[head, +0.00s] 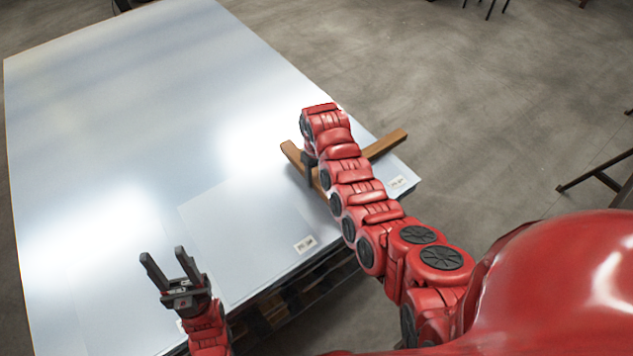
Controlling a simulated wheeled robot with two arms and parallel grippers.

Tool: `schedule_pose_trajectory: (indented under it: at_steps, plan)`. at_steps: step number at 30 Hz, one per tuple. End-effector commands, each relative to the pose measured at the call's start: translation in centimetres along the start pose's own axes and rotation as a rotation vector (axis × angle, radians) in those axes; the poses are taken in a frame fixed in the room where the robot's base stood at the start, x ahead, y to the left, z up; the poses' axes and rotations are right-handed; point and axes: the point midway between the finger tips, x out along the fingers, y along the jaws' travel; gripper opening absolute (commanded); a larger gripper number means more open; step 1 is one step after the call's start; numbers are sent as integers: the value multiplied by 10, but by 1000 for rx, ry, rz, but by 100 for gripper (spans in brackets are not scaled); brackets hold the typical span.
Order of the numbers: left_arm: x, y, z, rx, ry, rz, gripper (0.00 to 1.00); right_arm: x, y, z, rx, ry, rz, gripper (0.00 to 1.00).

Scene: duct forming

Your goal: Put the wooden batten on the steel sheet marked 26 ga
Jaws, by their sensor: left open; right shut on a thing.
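Two lengths of brown wooden batten show around my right gripper (309,165): one slants down to the right at its left side (291,153), the other sticks out to the right behind the arm (386,144). My arm hides where they meet, so I cannot tell whether they cross or join. My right gripper, mostly hidden by its own wrist, is shut on wood over the sheets. A smaller steel sheet (235,235) with a white label (305,244) lies at the front. Another label (397,182) is at the right corner. Neither label is legible. My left gripper (164,259) is open and empty above the sheets at lower left.
A large pale steel sheet (110,110) fills the left and middle, on a dark pallet-like support (290,300). Bare concrete floor (480,110) lies to the right. A dark metal stand (598,176) is at the right edge.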

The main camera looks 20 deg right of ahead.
Motion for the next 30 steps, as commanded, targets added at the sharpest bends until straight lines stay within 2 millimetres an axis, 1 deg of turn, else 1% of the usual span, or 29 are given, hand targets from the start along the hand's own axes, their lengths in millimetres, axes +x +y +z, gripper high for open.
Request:
schedule_pose_trajectory:
  at_steps: [2, 5, 7, 12, 20, 24, 25, 27, 30]
  plan:
    - [6, 0, -1, 0, 0, 0, 50, 3, 1, 0, 0, -5, -1, 0]
    - [12, -1, -2, 0, 0, 0, 50, 16, 1, 1, 2, -7, -2, 0]
    - [11, -1, -2, 0, 0, 0, 50, 23, 1, 0, 1, -4, 0, 0]
    - [13, -1, -2, 0, 0, 0, 50, 33, 1, 0, 2, -1, 0, 0]
    - [13, -1, -2, 0, 0, 0, 50, 34, 1, -1, 2, 1, 0, 0]
    - [9, 0, -2, 0, 0, 0, 50, 38, 1, -1, 2, 1, 0, 0]
    - [10, 0, -2, 0, 0, 0, 50, 38, 1, -1, 2, 0, 0, 54]
    - [11, 0, -2, 0, 0, 0, 50, 37, 1, -1, 2, 1, 0, 64]
    - [11, 0, -2, 0, 0, 0, 50, 37, 1, -1, 2, 0, 0, 64]
